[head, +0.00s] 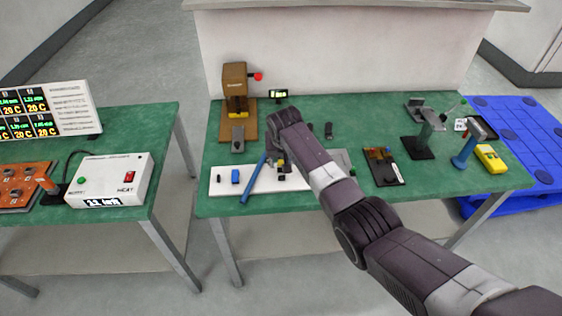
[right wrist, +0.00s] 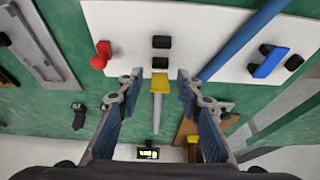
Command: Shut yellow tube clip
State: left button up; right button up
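The yellow tube clip (right wrist: 160,82) shows in the right wrist view at the edge of a white board (right wrist: 125,25), with a grey lever (right wrist: 157,115) reaching out from it. I cannot tell whether the clip itself is open or shut. My right gripper (right wrist: 159,84) is open, its two fingers on either side of the clip and apart from it. In the head view the right gripper (head: 279,158) is over the white board (head: 218,184) and largely hides the clip. My left gripper is not in view.
A blue tube (head: 253,180) lies across the board, near a small blue block (head: 235,176). A brown press (head: 235,85) stands behind on the green table. A black tray (head: 383,168) and tool stands are to the right. A red knob (right wrist: 98,62) sits beside the clip.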

jog(key=shift+c, duration=0.6)
grip_shut()
